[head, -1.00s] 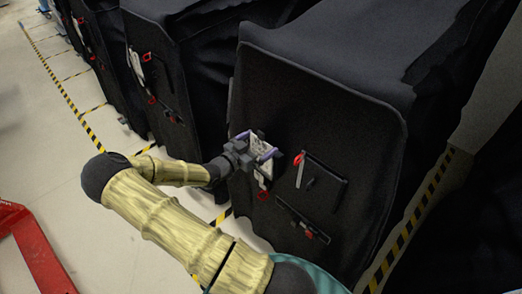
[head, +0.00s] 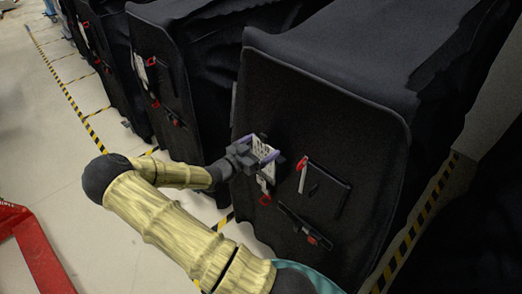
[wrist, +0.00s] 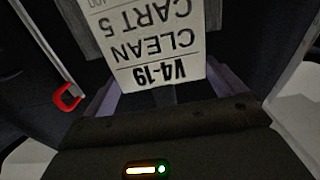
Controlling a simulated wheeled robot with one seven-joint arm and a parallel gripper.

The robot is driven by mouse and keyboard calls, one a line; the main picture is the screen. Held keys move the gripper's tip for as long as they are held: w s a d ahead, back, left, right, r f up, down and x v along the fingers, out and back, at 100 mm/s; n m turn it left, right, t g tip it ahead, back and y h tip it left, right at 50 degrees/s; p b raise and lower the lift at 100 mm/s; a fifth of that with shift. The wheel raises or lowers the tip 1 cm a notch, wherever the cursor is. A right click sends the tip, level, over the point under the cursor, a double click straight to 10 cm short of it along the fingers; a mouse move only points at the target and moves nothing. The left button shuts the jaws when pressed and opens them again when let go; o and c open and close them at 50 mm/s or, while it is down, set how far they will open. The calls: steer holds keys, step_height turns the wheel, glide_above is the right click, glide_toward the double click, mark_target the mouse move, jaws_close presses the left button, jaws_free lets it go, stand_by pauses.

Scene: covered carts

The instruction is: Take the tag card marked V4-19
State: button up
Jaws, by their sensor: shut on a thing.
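The white tag card (wrist: 150,40) reads upside down in the wrist view: V4-19, CLEAN, CART 5. Its upper part in that view runs out of the frame. My gripper (head: 261,153) is shut on this card, at the black covered front of the nearest cart (head: 330,110). In the head view the card (head: 264,147) shows pale between the purple fingers. I cannot tell whether the card is clear of the cover behind it.
A dark pouch with a red clip (head: 302,164) is right of my gripper, and a dark strip with a red end (head: 312,240) is below. Other covered carts (head: 160,50) stand to the left. A red metal frame (head: 35,250) lies at lower left on open floor.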

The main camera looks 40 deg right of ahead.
step_height(320, 180, up, 17)
steer(key=shift+r+b, duration=0.15)
steer(key=shift+b, duration=0.3)
stand_by(0.4)
